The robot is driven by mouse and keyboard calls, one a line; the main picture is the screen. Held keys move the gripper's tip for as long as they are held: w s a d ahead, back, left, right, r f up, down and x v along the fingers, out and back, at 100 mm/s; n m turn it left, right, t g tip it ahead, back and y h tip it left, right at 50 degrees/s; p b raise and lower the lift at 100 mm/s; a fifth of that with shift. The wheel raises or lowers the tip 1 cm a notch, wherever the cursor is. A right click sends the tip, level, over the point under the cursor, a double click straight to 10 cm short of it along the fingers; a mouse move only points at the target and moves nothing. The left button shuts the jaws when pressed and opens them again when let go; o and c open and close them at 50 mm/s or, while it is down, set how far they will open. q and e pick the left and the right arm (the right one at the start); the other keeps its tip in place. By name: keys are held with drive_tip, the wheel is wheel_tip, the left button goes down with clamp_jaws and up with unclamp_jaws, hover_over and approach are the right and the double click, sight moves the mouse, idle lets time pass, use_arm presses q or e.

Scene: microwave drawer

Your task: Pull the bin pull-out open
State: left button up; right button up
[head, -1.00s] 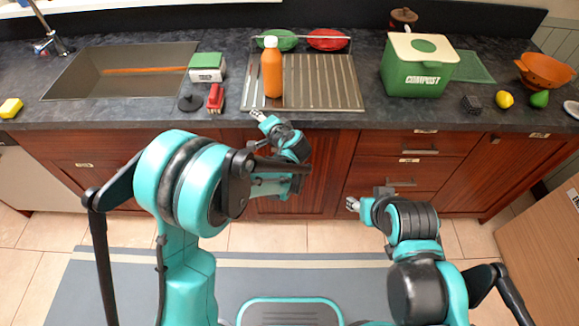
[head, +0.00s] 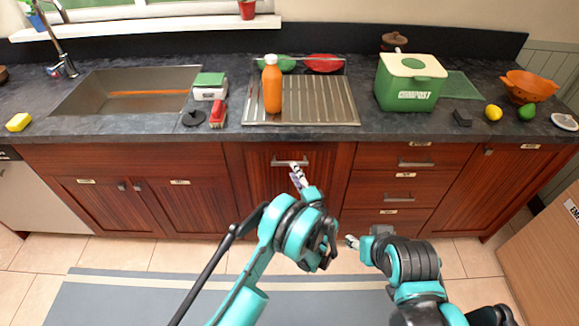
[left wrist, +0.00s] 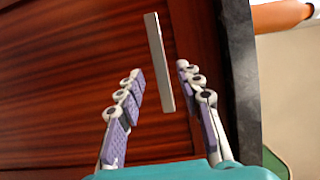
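The tall red-brown front (head: 270,190) below the drainer, which I take as the bin pull-out, is flush with its neighbours. Its silver bar handle (head: 318,161) runs across near the top. My left gripper (head: 296,168) is at the handle's middle in the head view. In the left wrist view my left gripper (left wrist: 160,72) is open, its fingers on either side of the bar handle (left wrist: 158,60), with no clear contact on either side. My right gripper (head: 350,241) hangs low in front of the drawers, away from any handle; its fingers are too small to read.
The counter above holds an orange bottle (head: 272,84), a green compost box (head: 408,88) and a sink (head: 120,90). Drawers (head: 402,185) adjoin on the right, a cupboard door (head: 185,200) on the left. The floor in front, with a grey mat (head: 130,295), is clear.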

sight(290, 162)
use_arm(q)
drive_tip(key=b+x, duration=0.1)
drive_tip(key=x, duration=0.4)
drive_tip(key=shift+w+a, duration=0.15)
drive_tip(key=shift+w, duration=0.2)
clamp_jaws()
